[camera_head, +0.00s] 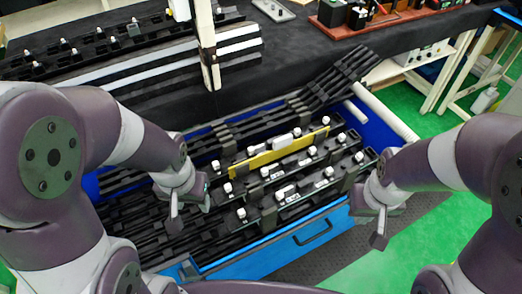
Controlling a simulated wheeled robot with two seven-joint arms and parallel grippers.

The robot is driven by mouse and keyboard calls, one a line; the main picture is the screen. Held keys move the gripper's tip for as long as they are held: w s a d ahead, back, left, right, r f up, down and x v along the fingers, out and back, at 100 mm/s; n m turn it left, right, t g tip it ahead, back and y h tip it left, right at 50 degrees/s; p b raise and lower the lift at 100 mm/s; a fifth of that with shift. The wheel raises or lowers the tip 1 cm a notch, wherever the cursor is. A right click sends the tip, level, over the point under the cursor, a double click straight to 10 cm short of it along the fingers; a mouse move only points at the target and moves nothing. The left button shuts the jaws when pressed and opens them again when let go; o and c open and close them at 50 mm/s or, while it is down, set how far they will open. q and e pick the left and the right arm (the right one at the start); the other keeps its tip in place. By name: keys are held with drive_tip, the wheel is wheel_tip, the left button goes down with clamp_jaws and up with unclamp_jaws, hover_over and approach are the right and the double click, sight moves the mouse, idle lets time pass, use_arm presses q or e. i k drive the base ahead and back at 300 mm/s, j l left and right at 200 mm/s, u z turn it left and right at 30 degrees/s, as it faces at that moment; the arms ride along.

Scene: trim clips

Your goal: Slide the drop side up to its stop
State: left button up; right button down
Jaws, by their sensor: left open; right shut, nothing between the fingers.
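A blue crate (373,118) stands below the dark bench, filled with black trim strips. Its front side, a blue panel (285,250) with a dark handle (313,232), faces me. I take this panel for the drop side; how far it is raised I cannot tell. My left gripper (190,207) is open above the strips at the crate's left part, apart from the panel. My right gripper (379,226) is shut and empty by the crate's front right corner, right of the handle. Whether it touches the crate is unclear.
Black strips with white clips (290,190) and a yellow bar (268,156) lie across the crate. A post (208,50) rises at the bench edge. The dark bench (290,50) holds a red tray (345,28). Green floor (440,230) is open at right.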

sight(240, 263)
drive_tip(key=k+j+z, duration=0.15)
drive_tip(key=k+z, duration=0.55)
drive_tip(key=k+j, duration=0.05)
drive_tip(key=k, duration=0.05)
